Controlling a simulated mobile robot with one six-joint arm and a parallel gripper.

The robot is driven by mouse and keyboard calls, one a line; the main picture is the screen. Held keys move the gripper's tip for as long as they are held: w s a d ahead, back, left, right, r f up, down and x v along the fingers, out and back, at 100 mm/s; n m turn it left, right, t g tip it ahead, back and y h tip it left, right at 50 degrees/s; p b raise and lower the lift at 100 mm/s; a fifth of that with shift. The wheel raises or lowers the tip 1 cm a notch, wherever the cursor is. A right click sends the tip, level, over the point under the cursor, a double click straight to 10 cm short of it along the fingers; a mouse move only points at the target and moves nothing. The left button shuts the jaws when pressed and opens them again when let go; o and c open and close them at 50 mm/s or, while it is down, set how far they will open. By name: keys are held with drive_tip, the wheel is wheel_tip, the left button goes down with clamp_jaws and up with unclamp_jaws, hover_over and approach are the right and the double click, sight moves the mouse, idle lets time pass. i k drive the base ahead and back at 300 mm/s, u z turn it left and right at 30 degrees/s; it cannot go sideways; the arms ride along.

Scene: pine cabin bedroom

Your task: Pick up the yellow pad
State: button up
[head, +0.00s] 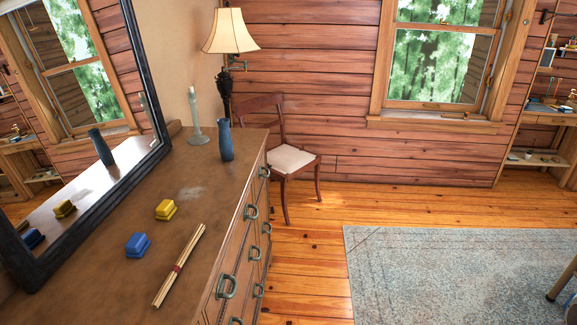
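The yellow pad (166,209) is a small yellow block with a darker base, lying on the brown wooden dresser top (205,180). A similar blue pad (138,245) lies nearer and to its left. A bundle of thin sticks (180,264) with a dark red band lies nearer and to the right of both, close to the dresser's front edge. The yellow pad is apart from these and nothing covers it. My gripper does not show in the head view.
A blue vase (226,140) and a pale candlestick (195,118) stand at the dresser's far end. A framed mirror (128,120) rises along the left and reflects the pads. A chair (284,150) stands beyond the dresser. The floor right of the drawers is clear up to a rug (450,270).

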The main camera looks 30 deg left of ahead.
sight(167, 208)
drive_tip(key=i, duration=1.65)
drive_tip(key=u, duration=3.3)
drive_tip(key=i, duration=1)
